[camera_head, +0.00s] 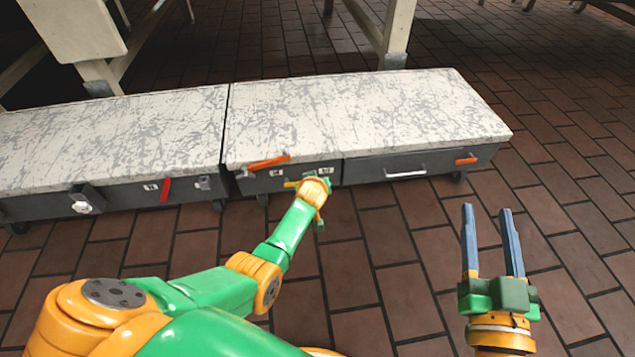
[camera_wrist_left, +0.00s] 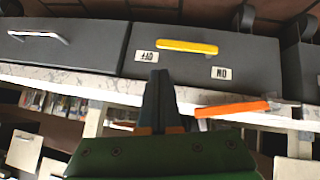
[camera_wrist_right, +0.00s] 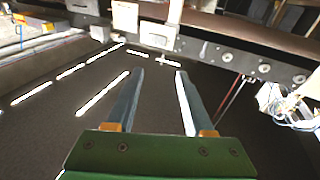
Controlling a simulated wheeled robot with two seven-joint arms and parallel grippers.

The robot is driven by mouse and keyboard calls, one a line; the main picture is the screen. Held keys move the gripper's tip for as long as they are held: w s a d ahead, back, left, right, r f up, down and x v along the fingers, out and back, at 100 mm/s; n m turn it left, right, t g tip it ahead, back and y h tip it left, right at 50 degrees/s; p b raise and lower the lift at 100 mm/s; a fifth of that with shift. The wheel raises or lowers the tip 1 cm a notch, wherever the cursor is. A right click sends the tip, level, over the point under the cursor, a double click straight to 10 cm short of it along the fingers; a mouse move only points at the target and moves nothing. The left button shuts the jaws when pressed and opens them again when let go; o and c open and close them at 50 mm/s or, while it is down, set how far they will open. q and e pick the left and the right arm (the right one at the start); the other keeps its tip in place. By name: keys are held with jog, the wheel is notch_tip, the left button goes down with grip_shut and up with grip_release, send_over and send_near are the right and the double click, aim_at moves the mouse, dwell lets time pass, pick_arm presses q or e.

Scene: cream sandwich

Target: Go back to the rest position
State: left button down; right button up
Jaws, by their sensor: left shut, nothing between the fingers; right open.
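My left gripper (camera_wrist_left: 160,75) is shut with nothing between its fingers. In the left wrist view its fingers point at the dark drawer front, below the yellow handle (camera_wrist_left: 187,47), and look apart from it. In the head view my left arm reaches to the drawer under the marbled counter, and its wrist hides the fingertips. My right gripper (camera_head: 492,240) is open and empty, its fingers apart, over the brick floor to the right. The right wrist view also shows its two spread fingers (camera_wrist_right: 158,100) with nothing between them.
The marbled counter (camera_head: 360,115) stands ahead on dark cabinets. An orange-handled object (camera_head: 269,162) lies at its front edge. A silver handle (camera_head: 405,174), an orange handle (camera_head: 465,160) and a red handle (camera_head: 166,190) are on the fronts. The brick floor (camera_head: 385,265) is clear.

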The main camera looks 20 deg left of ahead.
jog(key=shift+d+f+g+h, duration=0.15)
jog(key=shift+f+g, duration=0.1)
jog(key=shift+f, duration=0.3)
jog(key=shift+d+f+g+h, duration=0.15)
jog(key=shift+f+g, duration=0.1)
jog(key=shift+f, duration=0.25)
